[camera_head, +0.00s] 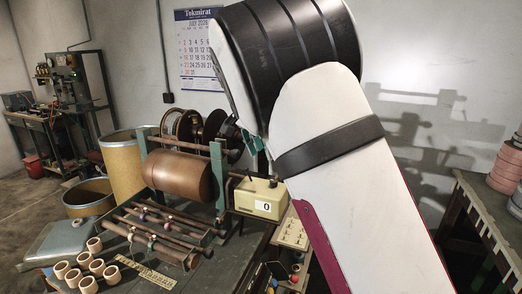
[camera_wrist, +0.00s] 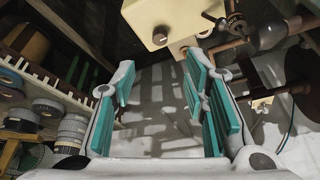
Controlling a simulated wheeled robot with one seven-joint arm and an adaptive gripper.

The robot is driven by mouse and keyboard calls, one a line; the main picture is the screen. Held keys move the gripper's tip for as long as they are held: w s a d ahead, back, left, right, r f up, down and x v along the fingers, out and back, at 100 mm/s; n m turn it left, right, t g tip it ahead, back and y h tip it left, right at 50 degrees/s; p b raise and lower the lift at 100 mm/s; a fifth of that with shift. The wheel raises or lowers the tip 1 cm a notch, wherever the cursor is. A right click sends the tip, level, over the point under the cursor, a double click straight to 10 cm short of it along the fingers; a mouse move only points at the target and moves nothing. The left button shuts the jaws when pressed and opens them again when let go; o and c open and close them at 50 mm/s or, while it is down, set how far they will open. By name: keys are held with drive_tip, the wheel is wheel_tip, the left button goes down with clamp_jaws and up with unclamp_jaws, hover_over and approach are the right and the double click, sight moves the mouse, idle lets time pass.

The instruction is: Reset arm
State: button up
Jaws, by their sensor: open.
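My gripper (camera_wrist: 160,105) shows in the wrist view with its teal-padded fingers spread wide and nothing between them. Pale wall or floor with shadows lies behind the gap. In the head view my white arm fills the middle right, and most of the gripper is hidden behind it. The winding machine's brown drum (camera_head: 180,175) stands just left of the arm. A cream counter box showing 0 (camera_head: 260,198) sits close beside the arm, and a cream box (camera_wrist: 160,18) also shows at the top of the wrist view.
Several small tan cores (camera_head: 88,285) lie at the front left of the bench, near a yellow ruler (camera_head: 150,275). A tall tan drum (camera_head: 120,165) stands behind. A table with reddish rolls (camera_head: 507,165) stands at the right. Several rolls (camera_wrist: 70,130) show left in the wrist view.

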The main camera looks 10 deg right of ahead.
drive_tip(key=s+d+r+n+y, duration=0.2)
drive_tip(key=s+d+r+n, duration=0.1)
drive_tip(key=s, duration=0.7)
drive_tip(key=s+d+r+n+y, duration=0.2)
drive_tip(key=s+d+r+n, duration=0.1)
drive_tip(key=s, duration=0.7)
drive_tip(key=s+f+n+t, duration=0.1)
drive_tip(key=s+f+n, duration=0.1)
drive_tip(key=s, duration=0.8)
drive_tip(key=s+a+f+n+t, duration=0.1)
drive_tip(key=s+f+n, duration=0.2)
drive_tip(key=s, duration=0.6)
drive_tip(key=shift+s+n+t, duration=0.35)
drive_tip(key=shift+n+t, duration=0.05)
drive_tip(key=shift+n, duration=0.2)
drive_tip(key=shift+a, duration=0.1)
